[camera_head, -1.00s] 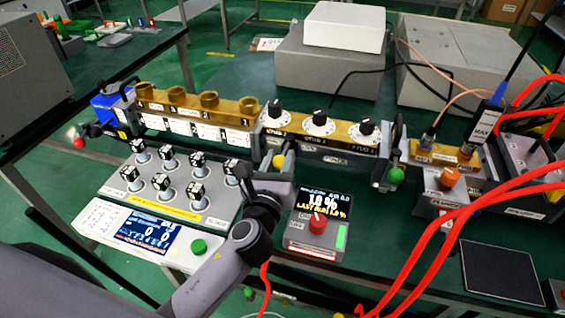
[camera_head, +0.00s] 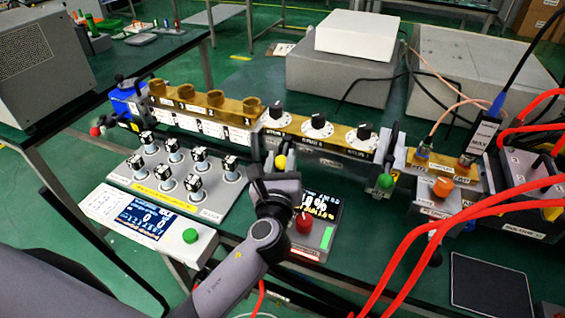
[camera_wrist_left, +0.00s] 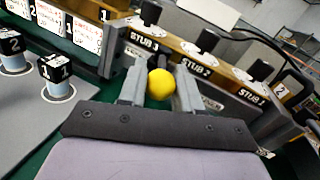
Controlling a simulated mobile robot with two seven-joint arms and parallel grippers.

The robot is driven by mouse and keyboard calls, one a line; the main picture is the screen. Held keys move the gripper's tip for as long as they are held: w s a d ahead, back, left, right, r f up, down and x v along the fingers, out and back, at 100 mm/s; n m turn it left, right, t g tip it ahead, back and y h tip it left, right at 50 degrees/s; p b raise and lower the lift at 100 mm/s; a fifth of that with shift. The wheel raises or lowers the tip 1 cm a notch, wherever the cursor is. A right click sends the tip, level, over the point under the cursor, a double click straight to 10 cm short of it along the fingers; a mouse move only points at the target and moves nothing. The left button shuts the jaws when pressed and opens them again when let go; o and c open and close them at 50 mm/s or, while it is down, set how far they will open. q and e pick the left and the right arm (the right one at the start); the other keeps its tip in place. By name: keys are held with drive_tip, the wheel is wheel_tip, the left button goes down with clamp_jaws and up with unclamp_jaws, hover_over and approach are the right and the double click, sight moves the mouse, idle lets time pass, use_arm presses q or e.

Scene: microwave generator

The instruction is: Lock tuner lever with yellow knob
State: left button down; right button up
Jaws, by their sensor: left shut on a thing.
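The yellow knob (camera_head: 280,161) is on the tuner lever at the left end of the brass tuner block with the STUB dials (camera_head: 316,127). In the left wrist view the yellow knob (camera_wrist_left: 160,84) sits between the two grey fingers. My left gripper (camera_head: 271,173) is shut on the yellow knob; the wrist view shows this gripper (camera_wrist_left: 160,90) from behind, with the STUB labels beyond it. The lever's shaft is mostly hidden behind the knob and fingers. My right gripper is in neither view.
A lever with a green knob (camera_head: 386,181) stands at the tuner's right end. A control box with a red knob (camera_head: 304,222) is right of my left wrist. Black-and-white numbered cubes on posts (camera_head: 171,176) stand to the left. Red cables (camera_head: 440,236) cross the right side.

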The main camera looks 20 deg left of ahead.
use_arm(q)
drive_tip(key=shift+d+n+y, duration=0.2)
drive_tip(key=shift+n+y, duration=0.1)
drive_tip(key=shift+y, duration=0.1)
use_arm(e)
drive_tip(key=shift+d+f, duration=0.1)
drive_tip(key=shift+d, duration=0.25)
use_arm(q)
drive_tip(key=c, duration=0.8)
unclamp_jaws()
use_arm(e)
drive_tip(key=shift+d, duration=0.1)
